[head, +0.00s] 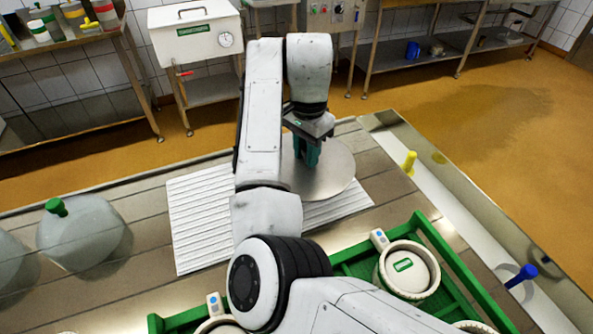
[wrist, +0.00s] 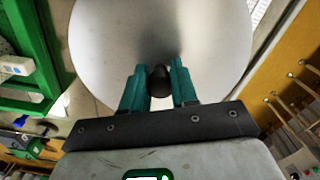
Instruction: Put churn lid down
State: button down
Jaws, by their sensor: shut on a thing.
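The churn lid (head: 330,172) is a round grey metal disc, seen in the head view beneath my gripper, over or on a white ribbed mat (head: 200,222). In the wrist view the lid (wrist: 160,25) fills the upper middle, with a dark knob (wrist: 159,80) at its near side. My gripper (head: 306,160) has teal fingers; in the wrist view the fingers (wrist: 160,85) stand on both sides of the knob and are shut on it. The arm hides part of the mat and lid. I cannot tell whether the lid touches the mat.
A green crate (head: 440,240) with white round moulds (head: 408,270) stands at the front right. Clear jugs with green caps (head: 82,235) stand at left. Bare tabletop (head: 150,250) lies left of the mat.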

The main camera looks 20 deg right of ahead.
aim_at(297, 168)
jog(key=shift+w+a+f, duration=0.25)
jog(key=shift+a+f, duration=0.1)
jog(key=shift+f, duration=0.1)
jog(key=shift+w+a+f, duration=0.2)
jog(key=shift+a+f, duration=0.15)
jog(key=shift+f, duration=0.1)
jog(key=shift+w+a+f+p, duration=0.1)
jog(key=shift+f+p, duration=0.05)
jog(key=shift+f, duration=0.8)
jog(key=shift+w+a+f+p, duration=0.1)
jog(key=shift+f+p, duration=0.05)
jog(key=shift+f, duration=0.75)
jog(key=c, duration=0.9)
grip_release()
jog(key=shift+f, duration=0.1)
jog(key=shift+o, duration=0.2)
notch_tip(297, 168, up, 12)
jog(key=shift+r, duration=0.15)
jog(key=shift+s, duration=0.15)
